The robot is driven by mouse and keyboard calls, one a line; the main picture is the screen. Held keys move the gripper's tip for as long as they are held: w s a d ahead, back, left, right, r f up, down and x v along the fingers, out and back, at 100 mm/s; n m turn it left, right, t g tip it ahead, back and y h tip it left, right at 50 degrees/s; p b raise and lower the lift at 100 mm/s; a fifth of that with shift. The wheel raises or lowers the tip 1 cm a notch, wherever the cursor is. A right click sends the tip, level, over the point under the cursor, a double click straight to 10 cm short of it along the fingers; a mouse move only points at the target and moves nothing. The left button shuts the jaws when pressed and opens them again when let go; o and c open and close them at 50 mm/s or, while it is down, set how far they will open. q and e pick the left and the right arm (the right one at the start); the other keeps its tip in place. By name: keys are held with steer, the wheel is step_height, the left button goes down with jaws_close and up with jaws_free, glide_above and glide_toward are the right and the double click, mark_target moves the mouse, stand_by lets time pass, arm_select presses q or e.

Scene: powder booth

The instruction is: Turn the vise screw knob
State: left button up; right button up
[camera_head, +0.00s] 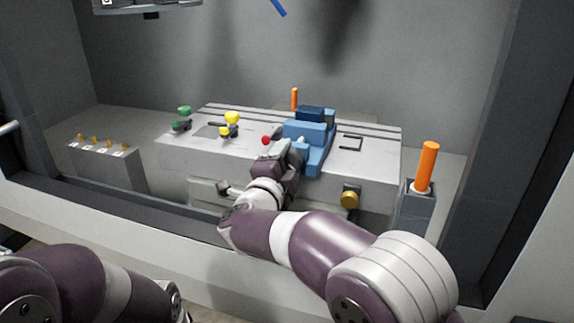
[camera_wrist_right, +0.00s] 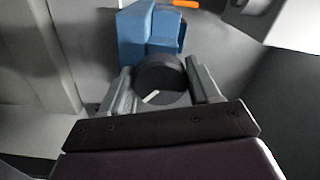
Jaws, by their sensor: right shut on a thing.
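The blue vise (camera_head: 317,158) stands on the grey table, right of its middle; it also shows at the top of the right wrist view (camera_wrist_right: 133,38). The dark round screw knob (camera_wrist_right: 160,72) is at the near end of the vise, with a short white mark on its face. My right gripper (camera_wrist_right: 161,84) is shut on the knob, one finger on each side.
Left of the vise are a red ball-shaped knob (camera_head: 266,140), yellow knobs (camera_head: 232,117) and green knobs (camera_head: 184,111). A grey block with several brass pegs (camera_head: 103,146) stands far left. An orange rod (camera_head: 427,165) stands in a holder at right. A brass knob (camera_head: 349,198) sits on the table front.

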steer(key=shift+f, duration=0.2)
steer(key=o, duration=1)
steer(key=shift+a+r, duration=0.1)
steer(key=v, duration=1.2)
steer(key=shift+s+p, duration=0.3)
steer(key=shift+s, duration=0.05)
